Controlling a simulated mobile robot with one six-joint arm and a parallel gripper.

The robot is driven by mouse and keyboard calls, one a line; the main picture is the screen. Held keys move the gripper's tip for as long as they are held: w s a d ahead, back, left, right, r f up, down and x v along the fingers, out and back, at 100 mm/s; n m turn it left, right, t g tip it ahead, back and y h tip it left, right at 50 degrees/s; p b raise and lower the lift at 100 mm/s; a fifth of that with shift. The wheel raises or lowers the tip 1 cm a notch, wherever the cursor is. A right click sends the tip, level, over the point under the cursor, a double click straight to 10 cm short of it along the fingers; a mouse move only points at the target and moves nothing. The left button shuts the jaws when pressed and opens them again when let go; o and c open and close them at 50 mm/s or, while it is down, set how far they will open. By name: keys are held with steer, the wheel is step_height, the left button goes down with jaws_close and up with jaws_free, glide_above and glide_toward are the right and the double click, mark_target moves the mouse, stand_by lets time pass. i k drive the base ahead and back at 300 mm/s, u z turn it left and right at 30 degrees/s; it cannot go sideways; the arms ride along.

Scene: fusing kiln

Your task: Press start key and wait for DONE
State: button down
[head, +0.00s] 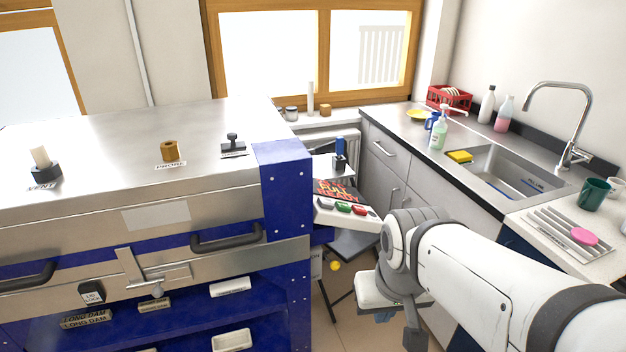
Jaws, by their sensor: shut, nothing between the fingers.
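The kiln's control panel (345,216) juts out from the blue corner of the kiln (283,190). It carries a row of keys: a pale one at left, a green key (343,208) in the middle and a red key (360,209) at right. Their labels are too small to read. Behind the keys is a dark display (338,190) with red-orange lettering that I cannot read surely. My gripper (414,338) hangs low at the bottom centre, right of and below the panel, apart from the keys. It is shut and empty, partly cut off by the frame edge.
The steel kiln lid with handle (226,238) and latch (150,278) fills the left. A dark stamp-like tool (339,147) stands behind the panel. A counter with sink (500,172) and green mug (594,193) lies right. My arm crosses the lower right.

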mark_target(342, 206)
steer(key=i, duration=0.85)
steer(key=z, duration=0.05)
